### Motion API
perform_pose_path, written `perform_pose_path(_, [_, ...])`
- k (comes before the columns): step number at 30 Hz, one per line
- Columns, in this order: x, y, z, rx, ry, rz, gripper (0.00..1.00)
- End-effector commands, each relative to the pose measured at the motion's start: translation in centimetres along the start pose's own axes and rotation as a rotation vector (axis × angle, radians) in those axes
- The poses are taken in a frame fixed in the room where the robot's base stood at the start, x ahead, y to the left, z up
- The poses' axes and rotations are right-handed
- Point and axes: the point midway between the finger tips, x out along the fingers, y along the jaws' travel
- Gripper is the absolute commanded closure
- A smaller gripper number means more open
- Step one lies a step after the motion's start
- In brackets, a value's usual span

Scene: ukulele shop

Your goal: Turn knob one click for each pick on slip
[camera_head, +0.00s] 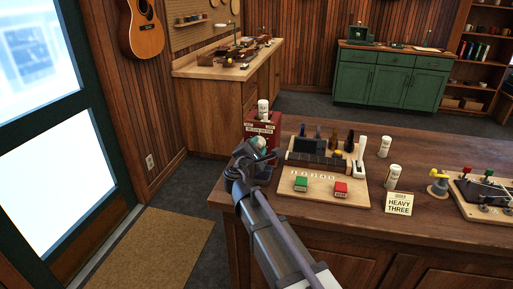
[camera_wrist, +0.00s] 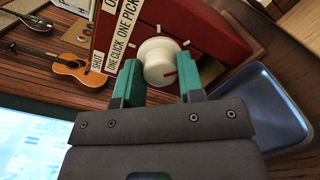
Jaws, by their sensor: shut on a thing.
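A red dispenser box (camera_head: 262,130) stands at the left end of the counter, and it fills the top of the wrist view (camera_wrist: 205,25). Its white knob (camera_wrist: 157,60) has a red pointer line and tick marks around it. A label (camera_wrist: 122,40) reads "ONE CLICK ONE PICK". My gripper (camera_wrist: 158,80) has its green-padded fingers on either side of the knob, shut on it. In the head view my gripper (camera_head: 258,146) covers the box's lower front. The slip (camera_head: 399,203) is a cream card on the counter's front edge; its legible lines read "HEAVY" and "THREE".
A blue-grey tray (camera_wrist: 262,105) lies beside the box in the wrist view. White bottles (camera_head: 385,146) and a yellow-topped item (camera_head: 438,184) stand farther right.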

Motion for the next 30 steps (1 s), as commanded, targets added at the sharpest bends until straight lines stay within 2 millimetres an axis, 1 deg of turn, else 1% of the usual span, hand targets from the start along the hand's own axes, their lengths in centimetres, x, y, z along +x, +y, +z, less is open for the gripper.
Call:
perform_pose_path(20, [-0.02,-0.02,0.01,0.024,0.001,-0.002,0.88])
perform_pose_path(26, [-0.02,-0.01,0.02,0.067,0.003,-0.004,0.88])
perform_pose_path(30, [-0.02,0.00,0.03,0.137,0.006,-0.008,0.88])
